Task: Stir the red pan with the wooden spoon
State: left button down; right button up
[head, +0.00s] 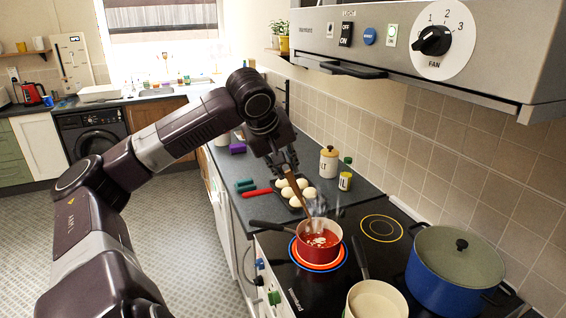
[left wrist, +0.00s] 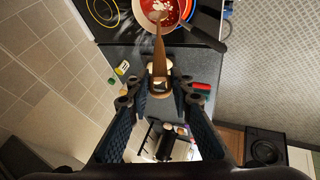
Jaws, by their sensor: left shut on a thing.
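The red pan (head: 320,255) stands on the lit near-left ring of the hob, with red contents and pale bits inside and steam above. In the left wrist view the pan (left wrist: 186,10) is at the top edge. My left gripper (head: 287,170) is above and behind the pan, shut on the wooden spoon (head: 296,188). The spoon tilts down toward the pan, and its lower end is at the pan's opening, partly veiled by steam. In the left wrist view the spoon (left wrist: 158,48) runs from between my fingers (left wrist: 160,88) up to the pan. My right gripper is not in view.
A blue lidded pot (head: 450,275) and a cream pan (head: 375,302) stand close on the hob. Eggs in a tray (head: 296,207), a red-handled tool (head: 258,193) and jars (head: 328,163) are on the counter behind. The extractor hood (head: 480,70) hangs above right.

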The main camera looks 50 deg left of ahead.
aim_at(295, 185)
pick_arm(q)
jog(key=shift+w+d+f, duration=0.1)
jog(key=shift+w+f, duration=0.15)
jog(key=shift+f, duration=0.4)
jog(key=shift+w+d+f, duration=0.1)
jog(key=shift+w+f, duration=0.15)
jog(key=shift+f, duration=0.4)
jog(key=shift+w+d+f+p, duration=0.1)
jog(key=shift+w+f+p, duration=0.2)
jog(key=shift+f, duration=0.35)
jog(key=shift+w+f+p, duration=0.2)
jog(key=shift+w+f, duration=0.05)
jog(key=shift+f, duration=0.35)
